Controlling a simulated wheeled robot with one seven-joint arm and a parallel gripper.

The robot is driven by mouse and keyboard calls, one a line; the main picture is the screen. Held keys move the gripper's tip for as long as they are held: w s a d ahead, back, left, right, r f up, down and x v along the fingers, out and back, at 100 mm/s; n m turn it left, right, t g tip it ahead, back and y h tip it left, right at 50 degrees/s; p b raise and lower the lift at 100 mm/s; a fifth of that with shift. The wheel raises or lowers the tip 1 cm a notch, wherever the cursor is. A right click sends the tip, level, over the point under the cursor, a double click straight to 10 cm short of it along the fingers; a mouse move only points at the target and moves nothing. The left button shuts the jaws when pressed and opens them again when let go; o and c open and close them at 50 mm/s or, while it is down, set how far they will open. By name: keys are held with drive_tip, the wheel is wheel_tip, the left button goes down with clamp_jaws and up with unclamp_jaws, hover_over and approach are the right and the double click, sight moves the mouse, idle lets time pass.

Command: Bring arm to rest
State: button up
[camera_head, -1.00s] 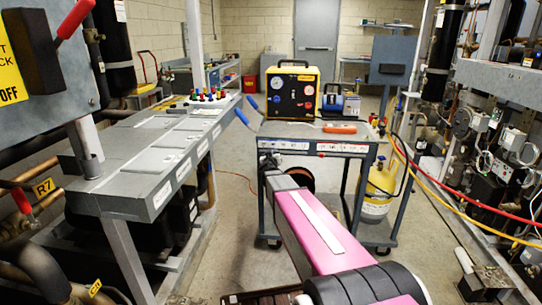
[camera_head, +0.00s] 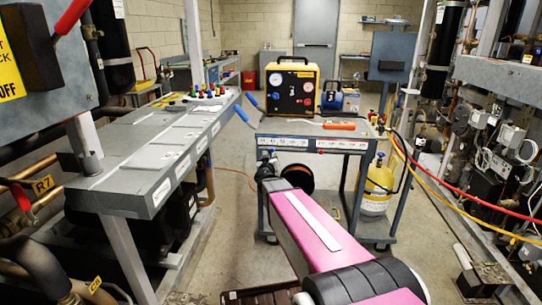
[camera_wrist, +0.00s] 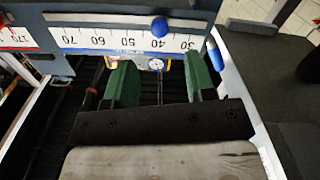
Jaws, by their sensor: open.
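My arm reaches forward from the bottom of the head view as a pink link with a white strip. Its dark far end hangs just in front of the cart (camera_head: 312,130). In the wrist view my gripper (camera_wrist: 160,80) has two green fingers spread apart, with nothing held between them. Beyond the fingertips is a panel with a white number strip (camera_wrist: 125,40) and a blue knob (camera_wrist: 159,27). My gripper's fingers cannot be made out in the head view.
The cart carries a yellow gauge case (camera_head: 292,88), a blue device (camera_head: 345,103) and an orange-handled tool (camera_head: 339,126). A yellow cylinder (camera_head: 378,186) stands at its right. A grey bench (camera_head: 130,190) is on the left, piping and hoses on the right. Open floor (camera_head: 235,205) lies between bench and cart.

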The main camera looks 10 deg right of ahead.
drive_tip(key=shift+v, duration=1.25)
drive_tip(key=s+a+f+n+g+y, duration=0.4)
drive_tip(key=s+a+f+g+y, duration=0.35)
drive_tip(key=f, duration=0.25)
drive_tip(key=s+d+f+m+g, duration=0.1)
drive_tip(key=s+d+f+g, duration=0.1)
drive_tip(key=s, duration=0.4)
drive_tip(key=s+d+f+m+g+h, duration=0.1)
drive_tip(key=s+d+f+g, duration=0.1)
drive_tip(key=s+g, duration=0.2)
drive_tip(key=s+d+f+m+g+h, duration=0.1)
drive_tip(key=s+d+f+g, duration=0.1)
drive_tip(key=s, duration=0.6)
drive_tip(key=shift+f+g, duration=0.55)
drive_tip(key=shift+g, duration=0.3)
